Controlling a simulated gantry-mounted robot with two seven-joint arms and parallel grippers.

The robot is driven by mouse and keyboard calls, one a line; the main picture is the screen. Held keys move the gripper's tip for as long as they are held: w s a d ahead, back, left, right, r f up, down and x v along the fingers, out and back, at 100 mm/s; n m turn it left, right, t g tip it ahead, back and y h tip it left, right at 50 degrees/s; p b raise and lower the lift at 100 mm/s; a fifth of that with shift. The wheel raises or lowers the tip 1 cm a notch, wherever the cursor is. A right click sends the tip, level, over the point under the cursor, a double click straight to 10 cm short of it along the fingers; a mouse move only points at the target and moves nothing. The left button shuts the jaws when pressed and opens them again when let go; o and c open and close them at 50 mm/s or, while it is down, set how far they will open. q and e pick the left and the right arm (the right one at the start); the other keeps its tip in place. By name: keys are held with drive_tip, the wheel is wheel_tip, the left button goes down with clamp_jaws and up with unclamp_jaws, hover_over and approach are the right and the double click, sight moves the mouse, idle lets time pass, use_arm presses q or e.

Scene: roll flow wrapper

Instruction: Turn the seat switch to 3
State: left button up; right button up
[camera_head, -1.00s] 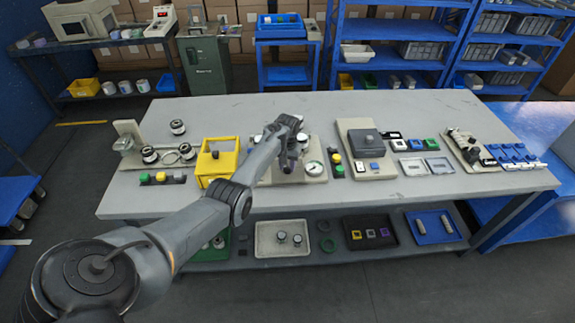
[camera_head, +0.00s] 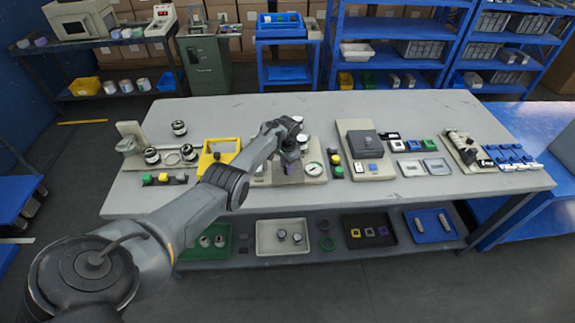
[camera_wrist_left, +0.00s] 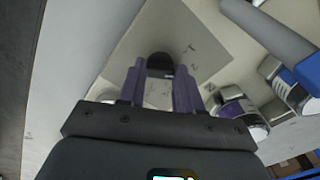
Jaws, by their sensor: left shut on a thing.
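The seat switch (camera_wrist_left: 160,60) shows in the left wrist view as a small dark round knob on a beige plate (camera_wrist_left: 118,62) with faint printed marks. The marks are too small and turned to read surely, so I cannot tell its setting. My left gripper (camera_wrist_left: 159,85) has purple fingers on both sides of the knob and is shut on it. In the head view the left gripper (camera_head: 290,168) points down over the beige fixture, beside its round white gauge (camera_head: 313,168), and hides the switch. My right gripper is not in view.
A yellow open box (camera_head: 216,153) stands left of the fixture. In the wrist view, several cylinders (camera_wrist_left: 235,106) stand close at the right. The table's back strip is clear.

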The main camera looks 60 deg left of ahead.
use_arm(q)
drive_tip(key=m, duration=0.3)
drive_tip(key=shift+m, duration=0.3)
drive_tip(key=shift+m+b, duration=0.4)
drive_tip(key=shift+m, duration=0.8)
drive_tip(key=o, duration=1)
drive_tip(key=shift+o, duration=0.2)
drive_tip(key=shift+r, duration=0.1)
